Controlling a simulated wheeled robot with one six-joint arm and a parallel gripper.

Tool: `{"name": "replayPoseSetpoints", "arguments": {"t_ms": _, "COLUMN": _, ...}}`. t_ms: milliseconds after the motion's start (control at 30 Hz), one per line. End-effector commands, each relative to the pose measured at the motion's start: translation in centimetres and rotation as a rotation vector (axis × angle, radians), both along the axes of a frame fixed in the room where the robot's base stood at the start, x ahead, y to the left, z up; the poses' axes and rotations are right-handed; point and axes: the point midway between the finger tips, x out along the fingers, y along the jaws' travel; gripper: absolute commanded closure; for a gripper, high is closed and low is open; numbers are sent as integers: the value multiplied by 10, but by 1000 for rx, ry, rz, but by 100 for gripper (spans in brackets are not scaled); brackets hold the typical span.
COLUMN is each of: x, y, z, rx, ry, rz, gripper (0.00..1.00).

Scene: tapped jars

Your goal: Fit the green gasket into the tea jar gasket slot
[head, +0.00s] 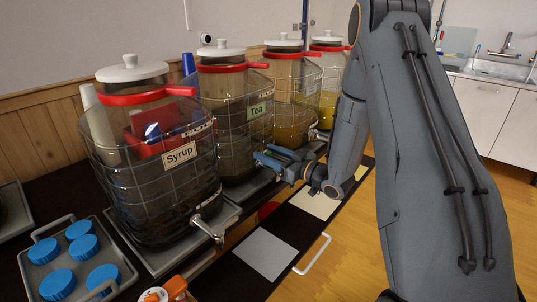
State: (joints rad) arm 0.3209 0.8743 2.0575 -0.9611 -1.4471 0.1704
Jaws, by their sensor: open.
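The tea jar (233,135) is a clear ribbed jar of dark liquid, with a green-edged "Tea" label, a white lid and a red ring (228,68) at its neck. My gripper (262,160) is open, with its blue fingers at the lower front right of the tea jar. I cannot tell whether they touch the jar. My gripper and arm cover the low front of the jar, where a tap would be. I cannot make out a green gasket or the gasket slot.
The syrup jar (150,190), with a metal tap (208,230), stands left of the tea jar. Two more jars stand to its right. A tray (62,235) of blue caps is at front left. A grey square (263,250) lies on the dark counter.

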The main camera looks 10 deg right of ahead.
Motion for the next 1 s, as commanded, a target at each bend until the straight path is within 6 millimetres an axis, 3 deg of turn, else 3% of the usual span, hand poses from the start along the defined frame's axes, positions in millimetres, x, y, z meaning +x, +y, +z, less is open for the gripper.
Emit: {"name": "replayPoseSetpoints", "arguments": {"t_ms": 1000, "x": -19, "y": -14, "z": 0, "rx": 0, "ry": 0, "rz": 0, "gripper": 55}}
